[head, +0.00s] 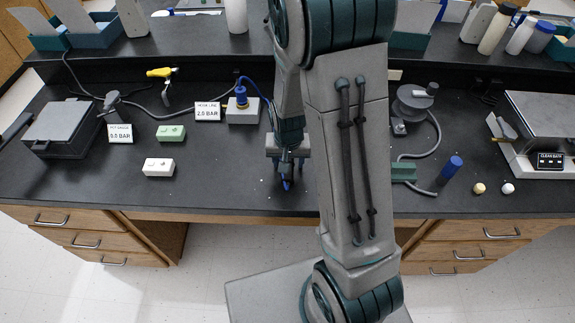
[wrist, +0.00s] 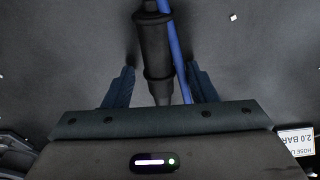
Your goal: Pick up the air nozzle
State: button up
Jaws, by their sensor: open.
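The air nozzle (wrist: 155,45) appears to be the dark stepped cylinder in the middle of the wrist view, with a blue hose (wrist: 175,55) running along its right side. My gripper (wrist: 161,68) is open, with one dark blue finger on each side of the cylinder and visible gaps between. The cylinder's lower end is hidden behind my gripper's palm. In the head view my gripper (head: 287,182) is low over the front middle of the black bench, and I cannot make out the nozzle apart from it. The blue hose also shows there, arching from the regulator box (head: 243,112) toward my arm.
A "HOSE LINE 2.0 BAR" sign (head: 208,112) stands left of the regulator box. A green block (head: 171,132) and a white block (head: 159,167) lie further left. The bench front left of my gripper is clear.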

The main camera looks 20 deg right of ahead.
jog(key=c, duration=1.1)
jog(key=shift+r, duration=0.1)
